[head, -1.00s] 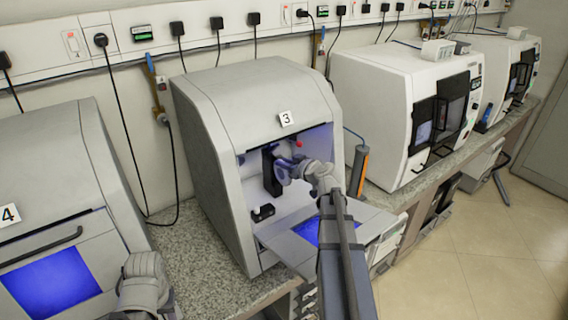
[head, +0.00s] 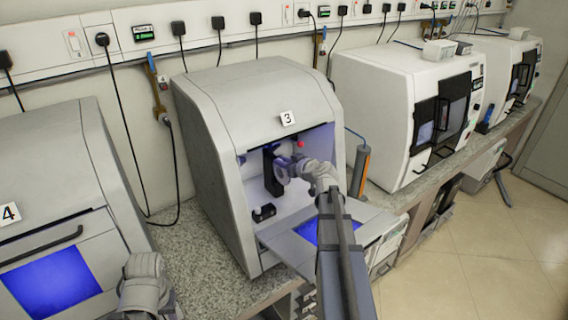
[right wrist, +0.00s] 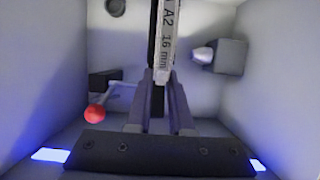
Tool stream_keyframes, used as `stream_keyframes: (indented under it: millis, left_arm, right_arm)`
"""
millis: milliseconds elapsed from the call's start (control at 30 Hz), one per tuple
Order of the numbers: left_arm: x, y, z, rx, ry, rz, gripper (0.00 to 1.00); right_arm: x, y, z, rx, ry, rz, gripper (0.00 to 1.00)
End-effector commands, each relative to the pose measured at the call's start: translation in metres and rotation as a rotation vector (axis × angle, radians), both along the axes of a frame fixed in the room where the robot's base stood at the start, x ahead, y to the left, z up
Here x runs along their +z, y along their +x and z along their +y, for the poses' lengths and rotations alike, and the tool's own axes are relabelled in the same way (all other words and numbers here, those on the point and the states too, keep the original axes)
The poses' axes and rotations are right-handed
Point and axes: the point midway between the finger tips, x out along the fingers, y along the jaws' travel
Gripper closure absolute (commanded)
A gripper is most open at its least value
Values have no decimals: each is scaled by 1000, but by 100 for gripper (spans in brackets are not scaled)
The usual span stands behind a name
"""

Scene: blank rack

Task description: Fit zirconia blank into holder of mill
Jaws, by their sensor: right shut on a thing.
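The zirconia blank (right wrist: 166,40) stands edge-on in the right wrist view, a white rim marked "A2 16 mm". My right gripper (right wrist: 163,78) is shut on its near edge, inside the chamber of mill 3 (head: 255,120). The black holder (head: 271,172) stands upright in the chamber, just left of my right gripper in the head view. A dark strip (right wrist: 153,35) runs along the blank's left side; I cannot tell whether the blank is seated in the holder. The blank is hidden in the head view. Only part of my left arm shows at lower left.
A lever with a red knob (right wrist: 95,113) is left of the fingers in the wrist view. A spindle-like block (right wrist: 222,56) juts from the right. The mill's door (head: 310,232) is folded down. Mill 4 (head: 60,210) stands at left, shut.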

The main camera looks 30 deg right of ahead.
Motion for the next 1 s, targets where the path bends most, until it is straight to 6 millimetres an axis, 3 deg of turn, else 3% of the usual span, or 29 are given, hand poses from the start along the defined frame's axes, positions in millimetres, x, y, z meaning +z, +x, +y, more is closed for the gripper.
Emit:
stream_keyframes:
  millis: [733,767,1000]
  left_arm:
    - [-6,0,0,0,0,0,56]
    - [-5,0,0,0,0,0,56]
    - [-5,0,0,0,0,0,56]
  right_arm:
    - [-6,17,1,0,0,0,100]
    - [-5,17,1,0,0,0,77]
    - [-5,16,1,0,0,0,50]
